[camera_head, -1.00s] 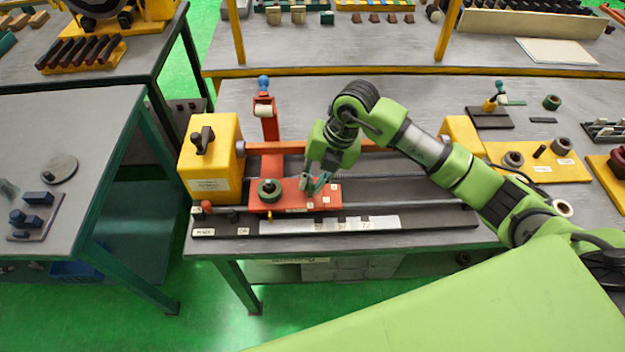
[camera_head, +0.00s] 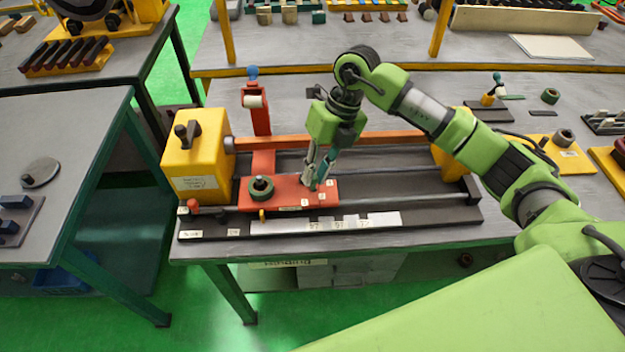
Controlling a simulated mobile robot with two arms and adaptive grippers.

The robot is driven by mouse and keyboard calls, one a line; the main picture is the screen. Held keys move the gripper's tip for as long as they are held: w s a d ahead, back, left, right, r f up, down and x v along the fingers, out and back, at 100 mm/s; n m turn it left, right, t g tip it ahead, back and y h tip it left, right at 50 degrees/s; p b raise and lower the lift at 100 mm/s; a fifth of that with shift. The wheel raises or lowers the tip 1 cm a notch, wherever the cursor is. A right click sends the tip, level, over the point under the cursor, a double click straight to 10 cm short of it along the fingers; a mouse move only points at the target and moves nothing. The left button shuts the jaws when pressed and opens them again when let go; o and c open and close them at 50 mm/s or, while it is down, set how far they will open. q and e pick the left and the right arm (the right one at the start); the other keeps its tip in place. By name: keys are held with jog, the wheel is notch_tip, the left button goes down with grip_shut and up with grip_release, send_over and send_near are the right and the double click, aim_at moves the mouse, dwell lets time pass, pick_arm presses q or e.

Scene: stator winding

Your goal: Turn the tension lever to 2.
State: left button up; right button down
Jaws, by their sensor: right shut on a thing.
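The winding machine on the middle table has a red carriage plate (camera_head: 285,195) with small white number labels on its right part. The tension lever sits there, mostly hidden between my fingertips; its exact angle and the number it points at cannot be read. My right gripper (camera_head: 314,184) reaches down from above and is shut on the lever at the right part of the plate. A dark green spool ring (camera_head: 261,188) lies on the left part of the plate. My left gripper is not in view.
A yellow headstock (camera_head: 197,160) with a black knob stands left of the carriage. A red post (camera_head: 257,115) with a blue top rises behind it. A label strip (camera_head: 300,225) runs along the machine's front. A yellow fixture board (camera_head: 545,155) lies to the right.

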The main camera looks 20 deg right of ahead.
jog(key=shift+w+d+n+g+b, duration=0.3)
jog(key=shift+n+b, duration=0.4)
jog(key=shift+n, duration=0.2)
jog(key=shift+r, duration=0.1)
jog(key=c, duration=1.9)
grip_release()
jog(key=shift+s, duration=0.1)
jog(key=v, duration=1.2)
